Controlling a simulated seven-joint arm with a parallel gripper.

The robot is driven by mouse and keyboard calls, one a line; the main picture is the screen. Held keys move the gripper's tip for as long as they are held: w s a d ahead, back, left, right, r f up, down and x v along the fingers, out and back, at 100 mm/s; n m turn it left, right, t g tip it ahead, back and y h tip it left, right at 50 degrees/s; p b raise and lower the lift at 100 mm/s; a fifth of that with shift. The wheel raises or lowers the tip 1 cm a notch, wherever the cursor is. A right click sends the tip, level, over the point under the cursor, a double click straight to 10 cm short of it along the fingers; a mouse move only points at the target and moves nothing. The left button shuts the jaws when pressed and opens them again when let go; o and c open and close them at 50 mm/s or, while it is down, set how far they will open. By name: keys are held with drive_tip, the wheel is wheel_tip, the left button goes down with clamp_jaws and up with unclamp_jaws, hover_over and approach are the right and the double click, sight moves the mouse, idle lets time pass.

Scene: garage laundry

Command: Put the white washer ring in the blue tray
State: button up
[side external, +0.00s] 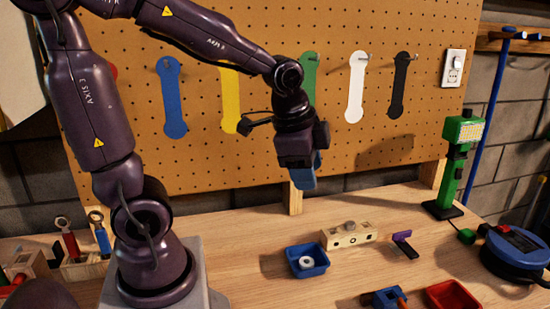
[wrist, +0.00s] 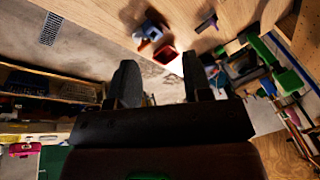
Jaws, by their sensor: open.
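The white washer ring (side external: 306,261) lies inside the blue tray (side external: 323,262), which stands on the wooden bench in the side external view. My gripper (side external: 303,186) hangs in the air above and behind the tray, clear of the bench, in front of the pegboard. In the wrist view my gripper (wrist: 160,72) has its two dark fingers apart with nothing between them. I cannot make out the ring or the blue tray in the wrist view.
A wooden block with holes (side external: 349,236) stands right of the tray, with a purple piece (side external: 404,244) beyond. A red tray (side external: 454,296) and a blue item with an orange handle (side external: 388,299) are at the front. A green lamp (side external: 458,165) and blue reel (side external: 515,252) stand at right.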

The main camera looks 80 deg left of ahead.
drive_tip(key=s+d+r+n+t, duration=0.2)
drive_tip(key=s+d+r+n, duration=0.2)
drive_tip(key=s+r+n, duration=0.1)
drive_tip(key=shift+s+d+n+h, duration=0.15)
drive_tip(key=shift+s+n+h, duration=0.25)
drive_tip(key=shift+s+n, duration=0.5)
